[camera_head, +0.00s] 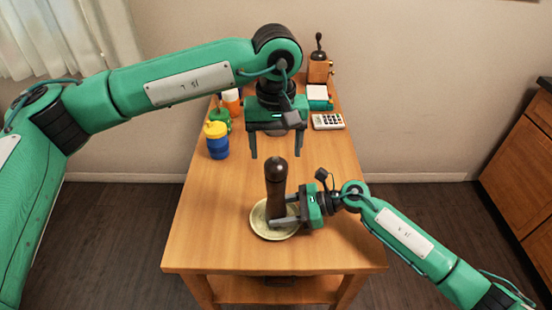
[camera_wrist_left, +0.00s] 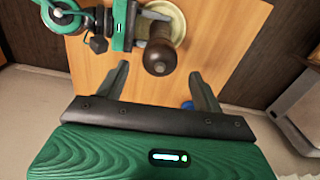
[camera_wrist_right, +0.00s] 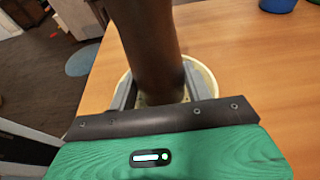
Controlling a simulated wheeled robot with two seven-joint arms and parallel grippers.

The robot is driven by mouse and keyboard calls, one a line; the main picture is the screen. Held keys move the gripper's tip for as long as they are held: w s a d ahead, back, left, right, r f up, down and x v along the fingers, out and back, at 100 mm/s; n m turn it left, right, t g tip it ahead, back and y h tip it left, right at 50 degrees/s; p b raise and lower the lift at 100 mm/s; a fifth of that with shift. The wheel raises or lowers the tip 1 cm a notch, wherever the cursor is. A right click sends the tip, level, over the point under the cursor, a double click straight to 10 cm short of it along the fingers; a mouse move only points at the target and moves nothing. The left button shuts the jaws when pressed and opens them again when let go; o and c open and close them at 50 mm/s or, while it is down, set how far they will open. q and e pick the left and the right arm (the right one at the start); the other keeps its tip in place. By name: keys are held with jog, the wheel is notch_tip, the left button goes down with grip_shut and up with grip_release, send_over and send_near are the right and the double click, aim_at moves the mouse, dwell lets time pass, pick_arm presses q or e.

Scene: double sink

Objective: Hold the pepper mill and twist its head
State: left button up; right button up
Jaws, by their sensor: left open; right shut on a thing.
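The dark brown pepper mill (camera_head: 276,183) stands upright on a pale round dish (camera_head: 258,229) near the front of the wooden table. Its rounded head shows from above in the left wrist view (camera_wrist_left: 160,57). My right gripper (camera_head: 280,219) is shut on the mill's lower body from the right, and the mill's body rises between its fingers in the right wrist view (camera_wrist_right: 150,45). My left gripper (camera_head: 281,156) is open and points down above and slightly behind the mill, its fingers apart and not touching the head. The mill's base is partly hidden by the right fingers.
A calculator (camera_head: 328,121) and a wooden grinder (camera_head: 319,68) are at the back right. The table's left front is clear.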

aim_at(276, 161)
pick_arm(q)
notch_tip(276, 161, up, 7)
pick_arm(e)
jog(key=o, duration=1.1)
jog(key=shift+d, duration=0.1)
